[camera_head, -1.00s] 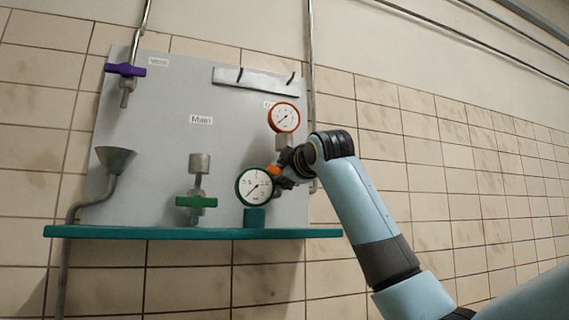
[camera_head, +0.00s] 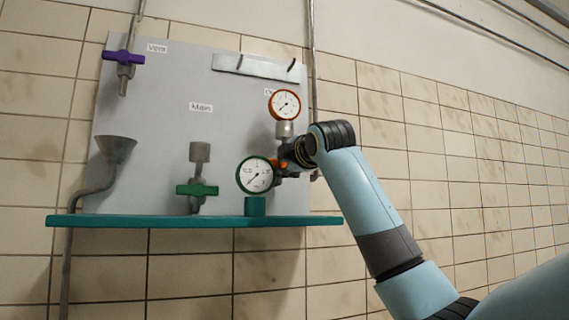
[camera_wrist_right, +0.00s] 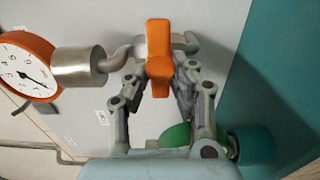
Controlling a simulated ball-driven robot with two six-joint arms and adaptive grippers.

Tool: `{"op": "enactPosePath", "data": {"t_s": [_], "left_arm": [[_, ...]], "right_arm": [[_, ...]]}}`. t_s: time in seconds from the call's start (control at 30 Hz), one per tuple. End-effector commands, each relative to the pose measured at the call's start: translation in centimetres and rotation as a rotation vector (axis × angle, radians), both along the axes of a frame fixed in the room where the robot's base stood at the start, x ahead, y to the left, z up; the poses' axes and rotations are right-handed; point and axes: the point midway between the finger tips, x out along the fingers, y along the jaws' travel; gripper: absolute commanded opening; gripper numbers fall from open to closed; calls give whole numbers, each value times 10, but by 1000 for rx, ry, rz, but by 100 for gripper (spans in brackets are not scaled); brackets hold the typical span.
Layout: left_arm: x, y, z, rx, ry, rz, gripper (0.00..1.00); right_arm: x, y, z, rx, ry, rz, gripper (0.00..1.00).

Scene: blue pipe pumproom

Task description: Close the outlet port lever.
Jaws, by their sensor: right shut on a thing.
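The orange outlet lever (camera_wrist_right: 159,60) shows in the right wrist view, on a grey pipe fitting below the orange-rimmed gauge. It lies crosswise to the line of that pipe. My right gripper (camera_wrist_right: 161,72) has its two fingers on either side of the lever and is shut on it. In the head view only a small bit of the orange lever (camera_head: 278,163) shows. There my right gripper (camera_head: 286,160) is mostly hidden behind its own wrist and the green-rimmed gauge. My left gripper is not in view.
The orange-rimmed gauge (camera_head: 285,104) is above the gripper, and the green-rimmed gauge (camera_head: 255,175) is close at its left. A green valve handle (camera_head: 197,190), a funnel (camera_head: 115,149) and a purple handle (camera_head: 123,57) are further left. The teal shelf (camera_head: 150,220) runs below.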

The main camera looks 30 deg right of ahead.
Motion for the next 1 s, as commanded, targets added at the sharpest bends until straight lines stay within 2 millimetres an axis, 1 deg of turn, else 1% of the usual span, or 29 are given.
{"op": "enactPosePath", "data": {"t_s": [0.2,0.23,0.37,0.4,0.63,0.73,0.87,1.0], "left_arm": [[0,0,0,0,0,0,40],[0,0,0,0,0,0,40],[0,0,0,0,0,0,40],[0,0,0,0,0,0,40],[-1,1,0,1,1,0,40],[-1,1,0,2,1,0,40],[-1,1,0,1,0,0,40],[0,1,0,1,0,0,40]], "right_arm": [[0,0,-1,-1,2,0,0],[0,0,-1,-1,2,0,26],[0,0,-1,0,2,0,43],[0,0,-1,0,2,0,44],[0,0,0,0,1,0,44],[-7,1,0,0,0,0,44],[-27,6,0,-2,-1,0,44],[-59,14,0,-3,0,0,44]]}}
